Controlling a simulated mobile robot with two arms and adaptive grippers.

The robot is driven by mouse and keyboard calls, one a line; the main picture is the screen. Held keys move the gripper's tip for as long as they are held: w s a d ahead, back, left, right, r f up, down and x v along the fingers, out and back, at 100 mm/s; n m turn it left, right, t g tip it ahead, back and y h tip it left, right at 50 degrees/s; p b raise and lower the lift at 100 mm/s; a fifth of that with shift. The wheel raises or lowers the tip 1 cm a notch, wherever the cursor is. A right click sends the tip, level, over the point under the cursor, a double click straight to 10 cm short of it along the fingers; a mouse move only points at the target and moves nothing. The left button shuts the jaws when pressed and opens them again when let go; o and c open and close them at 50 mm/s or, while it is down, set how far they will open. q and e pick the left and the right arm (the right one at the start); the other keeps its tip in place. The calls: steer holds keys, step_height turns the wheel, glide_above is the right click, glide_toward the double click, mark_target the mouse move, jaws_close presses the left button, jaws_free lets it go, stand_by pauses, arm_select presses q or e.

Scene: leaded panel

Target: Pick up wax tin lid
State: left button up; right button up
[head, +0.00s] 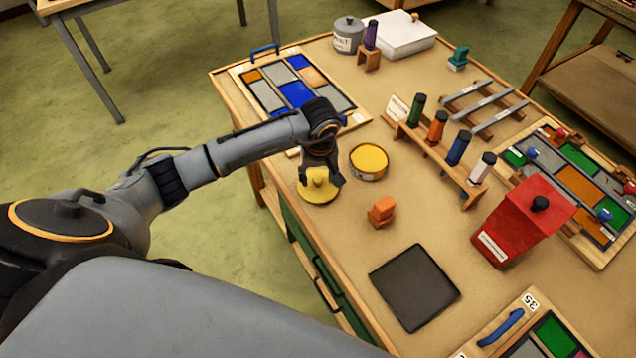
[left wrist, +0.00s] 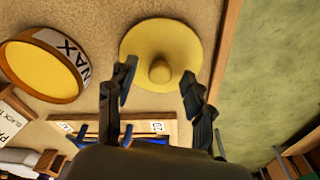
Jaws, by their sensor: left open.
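The wax tin lid (left wrist: 163,50) is a yellow disc with a round knob in its middle, lying on the table near its edge. In the head view the lid (head: 319,192) is partly covered by my left gripper (head: 321,180). In the left wrist view my left gripper (left wrist: 155,90) is open, with its two fingers apart on either side of the lower part of the lid and nothing between them gripped. The open wax tin (left wrist: 42,65), yellow inside with a WAX label, stands beside the lid; it shows in the head view too (head: 368,161). My right gripper is not seen.
An orange block (head: 381,211) and a dark square mat (head: 414,286) lie in front of the tin. A rack (head: 440,158) of several coloured tubes and a red box (head: 520,225) stand to the right. A coloured glass panel (head: 345,119) lies behind the gripper.

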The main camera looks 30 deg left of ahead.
arm_select(q)
steer(key=shift+c, duration=0.4)
jaws_close()
steer(key=shift+r, duration=0.1)
